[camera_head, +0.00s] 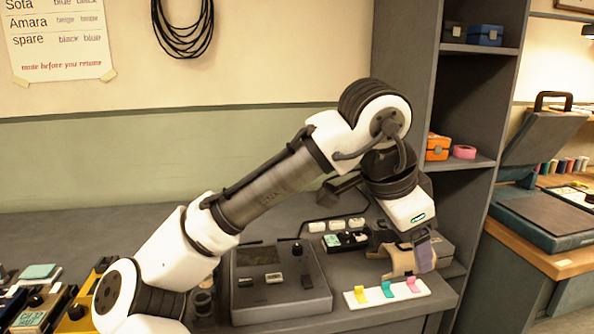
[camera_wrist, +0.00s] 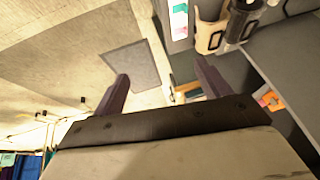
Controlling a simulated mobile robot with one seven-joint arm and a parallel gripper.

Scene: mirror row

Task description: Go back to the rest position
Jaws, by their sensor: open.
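My gripper (camera_head: 412,258) points down at the right end of the grey workbench in the head view, just behind a white strip with coloured tabs. In the wrist view my gripper (camera_wrist: 163,88) has its two dark fingers spread wide, with nothing between them. A tan holder (camera_head: 401,262) shows beside the fingers in the head view, and I cannot tell whether they touch. In the wrist view a tan holder (camera_wrist: 208,36) and a dark one stand beyond the right finger, apart from it.
A grey shelf (camera_head: 468,100) rises close behind my wrist, with an orange box (camera_head: 437,147).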

